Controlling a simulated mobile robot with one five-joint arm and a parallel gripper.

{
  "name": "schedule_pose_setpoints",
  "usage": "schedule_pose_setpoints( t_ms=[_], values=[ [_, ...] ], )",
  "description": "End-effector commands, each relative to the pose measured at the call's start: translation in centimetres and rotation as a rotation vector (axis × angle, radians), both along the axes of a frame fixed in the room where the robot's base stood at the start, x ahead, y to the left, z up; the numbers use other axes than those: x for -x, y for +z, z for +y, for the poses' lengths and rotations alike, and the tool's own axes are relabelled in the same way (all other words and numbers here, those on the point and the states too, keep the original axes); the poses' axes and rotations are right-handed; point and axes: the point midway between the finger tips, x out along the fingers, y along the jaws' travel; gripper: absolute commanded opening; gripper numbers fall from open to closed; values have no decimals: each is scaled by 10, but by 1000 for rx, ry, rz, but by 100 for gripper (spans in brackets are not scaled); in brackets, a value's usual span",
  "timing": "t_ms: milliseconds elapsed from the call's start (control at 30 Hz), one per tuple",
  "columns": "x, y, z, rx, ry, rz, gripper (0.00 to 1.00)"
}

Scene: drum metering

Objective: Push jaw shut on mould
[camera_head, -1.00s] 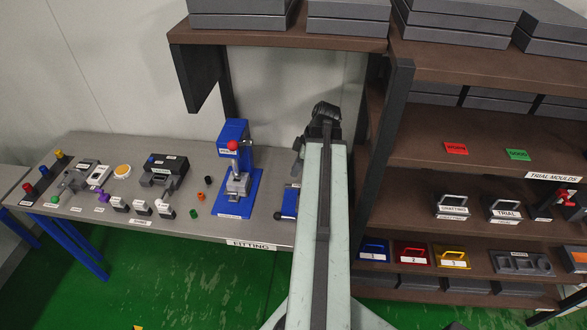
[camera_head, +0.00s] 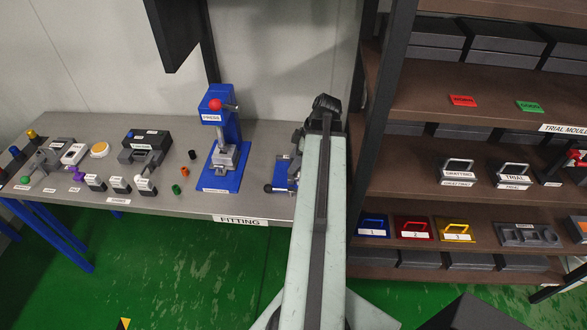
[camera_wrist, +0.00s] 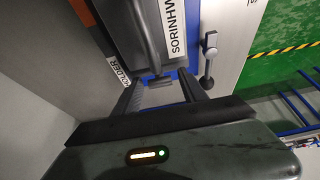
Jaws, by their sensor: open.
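The holder is a blue-based fixture (camera_head: 283,176) with a dark round knob (camera_head: 268,188), on the table just left of my arm; my arm hides its right part. In the wrist view its label reads HOLDER (camera_wrist: 118,62), and a grey lever with a knob (camera_wrist: 208,62) stands on the right. A dark block with a white label (camera_wrist: 172,38) and a grey bar across it fills the top; I cannot tell whether it is the mould. My gripper (camera_wrist: 162,88) is open, its dark fingers spread near a small grey block. I cannot tell whether they touch, or which part is the jaw.
A blue press (camera_head: 222,130) stands left of the holder. Small parts and fixtures fill the left of the grey table (camera_head: 262,150). A brown shelf unit (camera_head: 400,160) with a dark post stands close on the right, holding handled moulds and trays.

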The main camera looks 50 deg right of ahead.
Motion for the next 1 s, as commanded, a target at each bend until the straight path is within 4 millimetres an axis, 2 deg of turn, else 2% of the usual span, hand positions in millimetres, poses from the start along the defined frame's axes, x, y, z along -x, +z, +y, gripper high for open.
schedule_pose_setpoints(
  t_ms=[233,400,433,1000],
  values=[
    [-1,-1,1,0,0,0,50],
    [-1,-1,1,0,0,0,3],
    [-1,-1,1,0,1,0,0],
    [-1,-1,1,0,1,0,0]
  ],
)
